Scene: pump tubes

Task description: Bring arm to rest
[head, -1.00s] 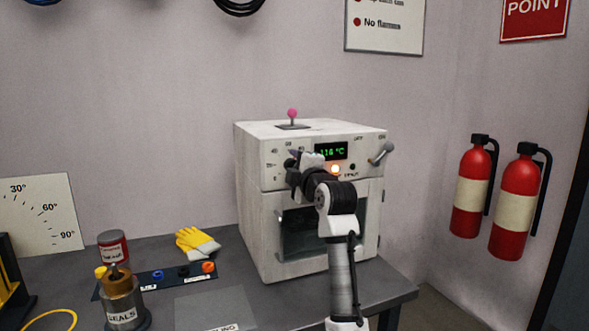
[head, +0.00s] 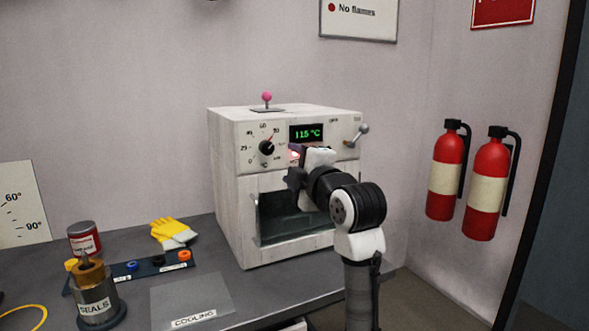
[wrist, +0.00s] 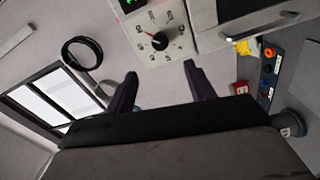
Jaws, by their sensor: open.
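My gripper (head: 296,164) is in front of the upper right part of the oven's front in the head view, with my arm rising from the lower right. In the wrist view my gripper (wrist: 158,85) shows two dark fingers spread apart with nothing between them. The white oven (head: 228,190) stands on the grey bench; its dial (head: 266,148) and green display (head: 306,133), reading about 115 °C, are visible. The dial (wrist: 160,41) also shows beyond the fingers in the wrist view. My arm hides part of the oven's front.
The bench (head: 130,245) carries a cooling plate (head: 190,300), yellow gloves (head: 168,230), a seals pot (head: 97,300) and a red-and-grey can (head: 84,239). Two fire extinguishers (head: 446,175) (head: 487,185) hang on the wall at the right. Floor shows right of the bench.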

